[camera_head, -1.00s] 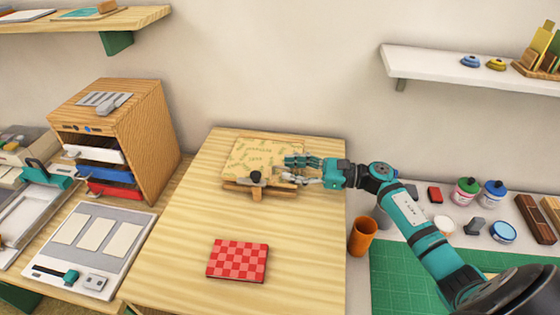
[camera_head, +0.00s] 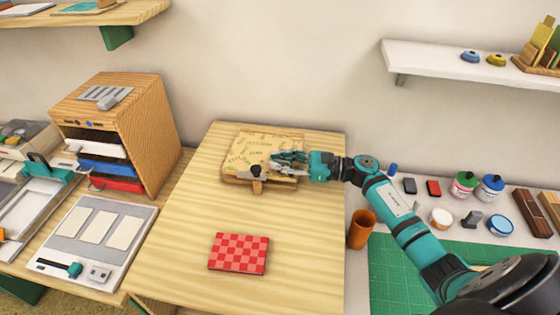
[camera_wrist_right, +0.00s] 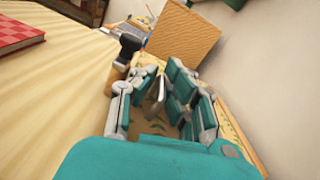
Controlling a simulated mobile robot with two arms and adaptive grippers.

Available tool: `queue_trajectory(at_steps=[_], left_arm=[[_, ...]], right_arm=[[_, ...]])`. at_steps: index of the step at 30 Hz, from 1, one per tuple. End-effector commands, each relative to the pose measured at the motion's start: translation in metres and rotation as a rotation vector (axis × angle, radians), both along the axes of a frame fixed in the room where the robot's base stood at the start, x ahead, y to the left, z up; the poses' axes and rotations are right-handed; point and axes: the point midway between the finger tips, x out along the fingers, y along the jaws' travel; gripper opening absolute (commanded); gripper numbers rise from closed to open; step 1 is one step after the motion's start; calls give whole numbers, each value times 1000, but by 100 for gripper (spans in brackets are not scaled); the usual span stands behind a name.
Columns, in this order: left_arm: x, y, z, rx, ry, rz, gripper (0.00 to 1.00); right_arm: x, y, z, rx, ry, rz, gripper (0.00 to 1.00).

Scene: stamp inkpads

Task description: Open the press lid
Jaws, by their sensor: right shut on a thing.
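The press (camera_head: 257,185) is a low wooden frame at the back of the pale wooden table. Its flat, tan patterned lid (camera_head: 246,150) lies over it and looks down or nearly so. A black knob (camera_head: 256,170) sits at the middle of the front edge; it also shows in the wrist view (camera_wrist_right: 129,45). My right gripper (camera_head: 276,162) reaches in from the right, over the lid's right front part. Its teal fingers are closed at the lid (camera_wrist_right: 157,126), hiding the exact contact. My left gripper is out of view.
A red checkered block (camera_head: 239,253) lies on the table's front part; the wood around it is clear. A drawer cabinet (camera_head: 150,130) stands left. An orange cup (camera_head: 360,230) and several ink jars stand right, beside a green mat (camera_head: 395,280).

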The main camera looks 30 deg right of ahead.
Motion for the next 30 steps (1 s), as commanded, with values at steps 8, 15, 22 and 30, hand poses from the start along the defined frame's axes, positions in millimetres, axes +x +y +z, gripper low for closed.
queue_trajectory(at_steps=[8,15,22,30], left_arm=[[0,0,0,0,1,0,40],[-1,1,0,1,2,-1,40],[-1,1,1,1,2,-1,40],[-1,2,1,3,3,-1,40]], right_arm=[[1,-2,2,0,-3,-5,0],[2,-3,7,18,20,-6,0],[6,-6,25,91,117,-6,0],[18,-15,56,234,306,-7,0]])
